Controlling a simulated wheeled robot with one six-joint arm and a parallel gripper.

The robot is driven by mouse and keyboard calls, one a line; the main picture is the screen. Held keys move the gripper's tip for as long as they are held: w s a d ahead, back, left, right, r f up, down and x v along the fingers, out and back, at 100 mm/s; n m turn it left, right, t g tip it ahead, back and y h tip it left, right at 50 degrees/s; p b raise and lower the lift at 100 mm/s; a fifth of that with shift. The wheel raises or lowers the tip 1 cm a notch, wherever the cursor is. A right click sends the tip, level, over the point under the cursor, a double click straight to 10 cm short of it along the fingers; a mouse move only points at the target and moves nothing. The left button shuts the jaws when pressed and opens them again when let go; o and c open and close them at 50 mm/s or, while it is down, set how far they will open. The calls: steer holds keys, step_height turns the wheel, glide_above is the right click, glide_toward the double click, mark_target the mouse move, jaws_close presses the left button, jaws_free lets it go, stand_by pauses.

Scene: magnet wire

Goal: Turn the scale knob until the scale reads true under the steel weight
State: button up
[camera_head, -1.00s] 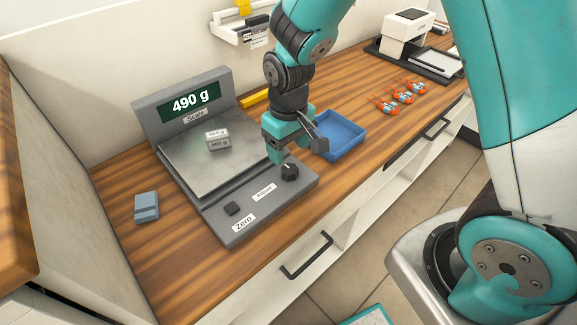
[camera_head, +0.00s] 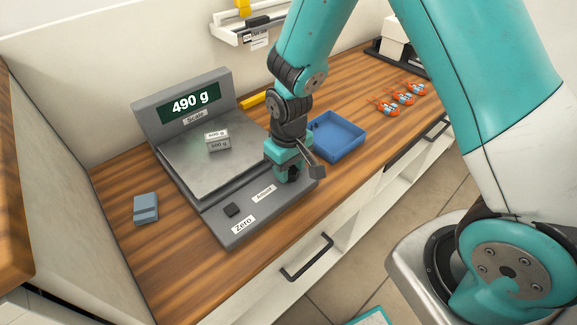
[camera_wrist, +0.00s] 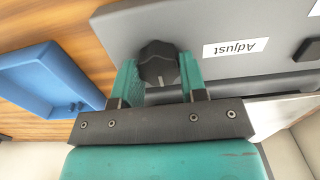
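The scale (camera_head: 237,222) stands on the counter, and its display (camera_head: 190,102) reads 490 g. The steel weight (camera_head: 217,140), marked 500 g, rests on the scale's plate. The dark knob (camera_wrist: 158,60) is beside the "Adjust" label (camera_wrist: 236,47) on the scale's front panel. My gripper (camera_wrist: 160,78) is down at the knob, with one finger on each side of it. The fingers look very close to the knob's sides; I cannot tell whether they press on it. In the head view my gripper (camera_head: 288,172) hides most of the knob.
A zero button (camera_head: 232,210) is left of the knob on the same panel. A blue tray (camera_head: 338,136) stands right of the scale. A grey-blue block (camera_head: 146,208) lies to the left. Several orange items (camera_head: 402,97) lie farther right on the counter.

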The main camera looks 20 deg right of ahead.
steer(key=shift+m, duration=0.4)
steer(key=shift+d+m+p, duration=0.1)
steer(key=shift+m+p, duration=0.75)
steer(key=shift+m, duration=1.65)
steer(key=o, duration=0.9)
step_height(320, 180, up, 18)
steer(key=shift+f+p, duration=0.25)
steer(key=shift+p, duration=0.2)
